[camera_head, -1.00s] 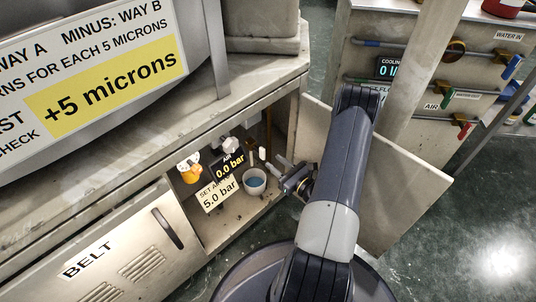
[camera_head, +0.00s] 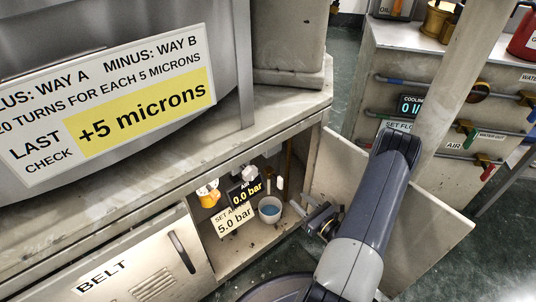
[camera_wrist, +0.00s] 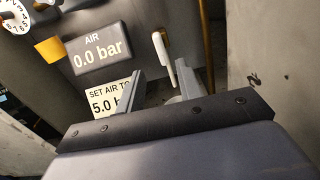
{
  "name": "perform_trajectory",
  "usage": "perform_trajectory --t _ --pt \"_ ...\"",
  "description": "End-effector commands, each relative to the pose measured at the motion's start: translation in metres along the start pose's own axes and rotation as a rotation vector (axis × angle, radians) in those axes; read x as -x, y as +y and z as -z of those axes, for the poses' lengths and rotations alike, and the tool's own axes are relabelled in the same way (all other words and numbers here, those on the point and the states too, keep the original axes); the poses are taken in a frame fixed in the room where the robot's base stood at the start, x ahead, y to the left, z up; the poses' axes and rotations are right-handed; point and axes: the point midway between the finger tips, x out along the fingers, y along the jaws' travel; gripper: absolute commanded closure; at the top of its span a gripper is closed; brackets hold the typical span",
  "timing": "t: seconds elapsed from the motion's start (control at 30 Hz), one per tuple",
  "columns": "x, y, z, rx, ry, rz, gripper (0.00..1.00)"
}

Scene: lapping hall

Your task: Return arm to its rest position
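My gripper (camera_head: 318,214) is at the end of my dark grey arm, in front of the open cabinet and beside its open door. In the wrist view my gripper (camera_wrist: 160,84) shows two separated fingers with nothing held between them. A white lever (camera_wrist: 164,60) on the air fitting stands beyond the fingers, apart from them as far as I can tell. The air display (camera_wrist: 100,52) reads 0.0 bar, and the note (camera_wrist: 108,100) below it, reading "SET AIR TO 5.0 bar", is partly hidden by a finger.
The open cabinet door (camera_head: 440,205) stands right of and behind my arm. The cabinet holds a cup with blue contents (camera_head: 270,209) and a yellow-orange part (camera_head: 208,194). A pale post (camera_head: 462,80) and a valve panel (camera_head: 390,62) stand beyond. Dark floor shows at right.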

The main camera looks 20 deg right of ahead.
Motion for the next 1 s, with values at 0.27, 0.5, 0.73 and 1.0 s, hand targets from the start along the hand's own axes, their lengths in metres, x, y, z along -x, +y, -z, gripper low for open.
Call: perform_trajectory --t 0.27,0.5,0.73,1.0 --pt "-0.026 0.001 0.002 0.002 0.0 -0.005 0.65" --pt "-0.065 0.001 0.002 0.004 -0.002 -0.007 0.65" --pt "-0.098 0.001 0.001 0.004 -0.001 -0.004 0.65" --pt "-0.108 0.0 -0.001 0.023 -0.001 -0.001 0.65"
